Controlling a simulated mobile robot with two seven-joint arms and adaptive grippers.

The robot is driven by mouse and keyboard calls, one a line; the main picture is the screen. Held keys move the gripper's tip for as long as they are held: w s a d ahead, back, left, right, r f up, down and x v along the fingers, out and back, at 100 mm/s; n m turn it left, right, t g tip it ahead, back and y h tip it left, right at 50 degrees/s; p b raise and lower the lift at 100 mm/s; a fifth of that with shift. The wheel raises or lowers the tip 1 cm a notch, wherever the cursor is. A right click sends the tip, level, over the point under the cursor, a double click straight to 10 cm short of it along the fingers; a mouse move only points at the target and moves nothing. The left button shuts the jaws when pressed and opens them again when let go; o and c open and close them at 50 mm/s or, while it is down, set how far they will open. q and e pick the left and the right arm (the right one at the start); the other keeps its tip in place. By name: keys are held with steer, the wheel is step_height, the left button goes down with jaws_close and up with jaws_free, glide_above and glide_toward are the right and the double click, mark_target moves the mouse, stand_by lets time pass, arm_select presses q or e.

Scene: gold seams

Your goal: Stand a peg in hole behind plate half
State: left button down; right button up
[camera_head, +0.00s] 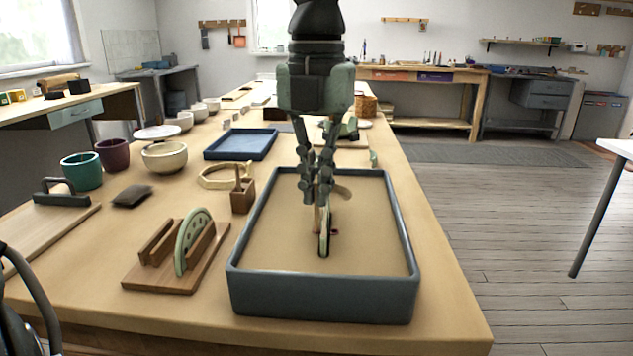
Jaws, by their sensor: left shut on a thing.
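My left gripper (317,198) points straight down over the sand-filled blue-grey tray (320,298). It is shut on a thin, light wooden peg (317,220), which is mostly hidden by the fingers. A pale green plate half (324,240) stands on edge in the sand, right by the peg. I cannot tell whether the peg touches the sand or the plate half. A small dark spot (335,232), maybe a hole, shows to the right of the plate half. Another pale green plate half (190,243) stands in a wooden rack (150,275) left of the tray. My right gripper is out of view.
A blue tray (240,145), a cream bowl (164,158) and green (82,172) and purple (113,155) cups stand further left. The tray's right half is mostly clear.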

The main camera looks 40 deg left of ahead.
arm_select(q)
steer(key=shift+f+b, duration=0.4)
steer(key=shift+f, duration=0.1)
stand_by(0.6)
steer(key=c, duration=1.1)
jaws_free()
steer(key=shift+c, duration=0.2)
steer(key=shift+r, duration=0.1)
steer(key=shift+r+p, duration=2)
steer(key=shift+r, duration=0.95)
